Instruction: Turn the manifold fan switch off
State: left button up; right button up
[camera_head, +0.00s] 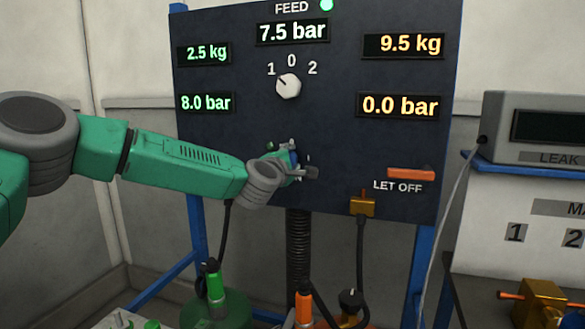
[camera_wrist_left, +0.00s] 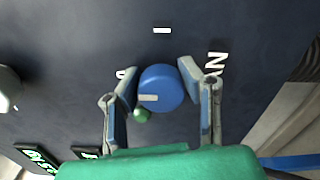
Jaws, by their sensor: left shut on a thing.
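The fan switch is a round blue knob (camera_wrist_left: 160,88) with a short white mark, on the dark panel (camera_head: 225,150). In the left wrist view it sits between the two fingers of my left gripper (camera_wrist_left: 162,85), which is shut on it. The white mark points to the left in that view. A white dash is printed on the panel above the knob, and part of a label shows at right. In the head view my left gripper (camera_head: 300,168) reaches the panel's lower middle and mostly hides the knob. My right gripper is not in view.
A white selector knob (camera_head: 288,87) marked 1, 0, 2 sits above my gripper. An orange LET OFF handle (camera_head: 411,174) is to its right. A small green lamp (camera_wrist_left: 141,115) is close beside the blue knob. A black corrugated hose (camera_head: 297,245) hangs below.

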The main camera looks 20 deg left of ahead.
pick_arm(q)
jog(key=shift+f+n, duration=0.3)
jog(key=shift+f, duration=0.1)
jog(key=o, duration=1.2)
jog(key=shift+a+r, duration=0.15)
jog(key=s, duration=1.2)
jog(key=shift+a, duration=0.25)
